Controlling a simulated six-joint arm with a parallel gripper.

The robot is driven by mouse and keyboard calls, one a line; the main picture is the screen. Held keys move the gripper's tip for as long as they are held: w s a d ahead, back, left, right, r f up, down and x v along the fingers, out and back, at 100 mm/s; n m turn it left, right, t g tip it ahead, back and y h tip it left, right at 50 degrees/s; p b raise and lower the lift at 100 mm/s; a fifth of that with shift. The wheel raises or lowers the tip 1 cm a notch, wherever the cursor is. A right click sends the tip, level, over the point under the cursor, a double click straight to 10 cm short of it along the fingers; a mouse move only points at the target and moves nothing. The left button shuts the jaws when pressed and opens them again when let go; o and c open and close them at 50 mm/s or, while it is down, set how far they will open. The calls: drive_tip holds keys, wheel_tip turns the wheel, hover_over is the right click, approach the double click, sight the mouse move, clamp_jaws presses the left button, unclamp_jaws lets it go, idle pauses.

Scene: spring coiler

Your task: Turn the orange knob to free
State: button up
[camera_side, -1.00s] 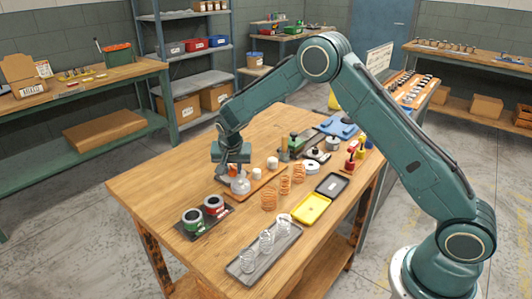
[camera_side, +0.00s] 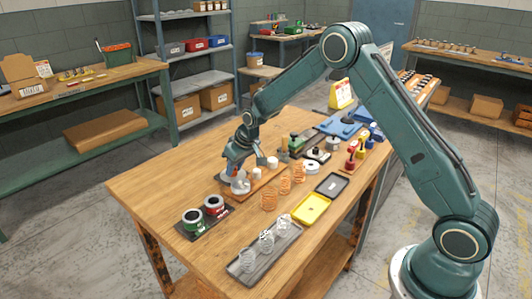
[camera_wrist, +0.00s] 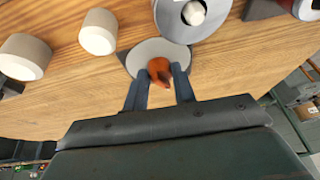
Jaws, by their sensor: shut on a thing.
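The orange knob (camera_wrist: 160,72) sits in front of a grey disc (camera_wrist: 150,50) in the wrist view. My gripper (camera_wrist: 160,82) is shut on the knob, with one dark finger on each side of it. In the side view my gripper (camera_side: 236,163) is low over the coiler board (camera_side: 262,179), beside a grey rounded part (camera_side: 239,184), and hides the knob there. The knob's markings cannot be read in either view.
White rollers (camera_side: 272,162) stand on the board close to my gripper. Copper springs (camera_side: 269,199), a yellow tray (camera_side: 312,208), a grey tray of silver springs (camera_side: 246,262) and wire spools (camera_side: 193,219) are nearby.

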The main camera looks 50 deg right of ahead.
drive_tip(key=shift+n+y, duration=0.4)
drive_tip(key=shift+n, duration=0.6)
drive_tip(key=o, duration=1)
drive_tip(key=shift+d+r, duration=0.1)
drive_tip(key=v, duration=1.3)
drive_tip(key=shift+d+r, duration=0.1)
drive_tip(key=shift+r, duration=0.25)
drive_tip(key=shift+r, duration=0.1)
